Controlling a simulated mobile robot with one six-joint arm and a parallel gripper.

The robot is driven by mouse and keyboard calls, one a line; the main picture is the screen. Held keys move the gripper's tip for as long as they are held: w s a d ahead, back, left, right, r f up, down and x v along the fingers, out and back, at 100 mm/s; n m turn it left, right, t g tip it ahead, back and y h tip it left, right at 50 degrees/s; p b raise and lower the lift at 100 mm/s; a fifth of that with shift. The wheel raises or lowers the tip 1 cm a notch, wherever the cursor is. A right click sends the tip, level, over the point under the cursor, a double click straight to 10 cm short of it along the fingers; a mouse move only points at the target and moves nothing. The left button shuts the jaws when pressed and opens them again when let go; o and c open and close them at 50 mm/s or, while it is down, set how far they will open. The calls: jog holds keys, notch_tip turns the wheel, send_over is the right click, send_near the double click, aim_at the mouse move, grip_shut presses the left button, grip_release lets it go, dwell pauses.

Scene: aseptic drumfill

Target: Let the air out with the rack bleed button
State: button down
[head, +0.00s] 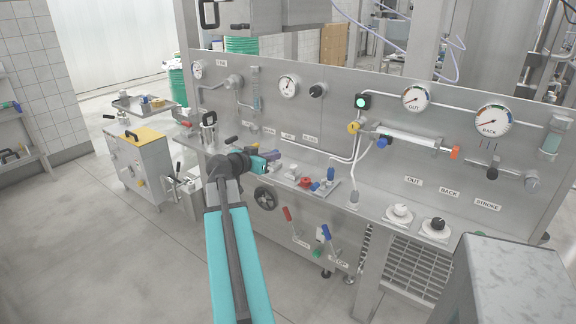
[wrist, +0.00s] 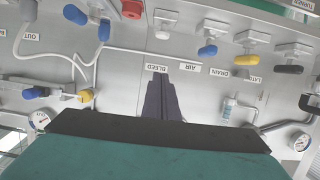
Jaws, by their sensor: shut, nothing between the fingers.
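My gripper (head: 274,160) is shut and empty, above the shelf at the foot of the upright panel. In the wrist view its dark fingers (wrist: 158,78) are together, with their tips by the BLEED label (wrist: 156,69). In that upside-down view a small pale block with a grey end (wrist: 162,33) lies beyond the label, roughly in line with the fingers. I cannot tell whether it is the bleed button or whether the fingertips touch anything. A red knob (wrist: 131,9) is beside it; it also shows in the head view (head: 305,182).
Blue levers (head: 330,174) stand right of the red knob. A handwheel (head: 265,197) and red lever (head: 288,214) are below the shelf. Gauges (head: 415,97) and a lit green lamp (head: 361,102) are on the panel. A yellow-topped cart (head: 146,135) stands left; the floor there is partly open.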

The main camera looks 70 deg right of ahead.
jog(key=shift+d, duration=0.1)
jog(key=p, duration=0.3)
send_over(291, 168)
jog(key=f, duration=0.2)
jog(key=shift+w+a+f, duration=0.3)
jog(key=shift+a+f, duration=0.05)
jog(key=shift+f, duration=0.05)
jog(key=shift+a+f+p, duration=0.15)
jog(key=shift+f+p, duration=0.3)
jog(key=shift+f, duration=1.65)
jog(key=shift+f+b, duration=0.2)
jog(key=shift+b, duration=0.15)
jog(key=f+b, duration=0.1)
jog(key=b, duration=0.2)
jog(key=shift+f+b, duration=0.3)
jog(key=shift+s+a+f, duration=0.1)
jog(key=shift+s+f, duration=0.05)
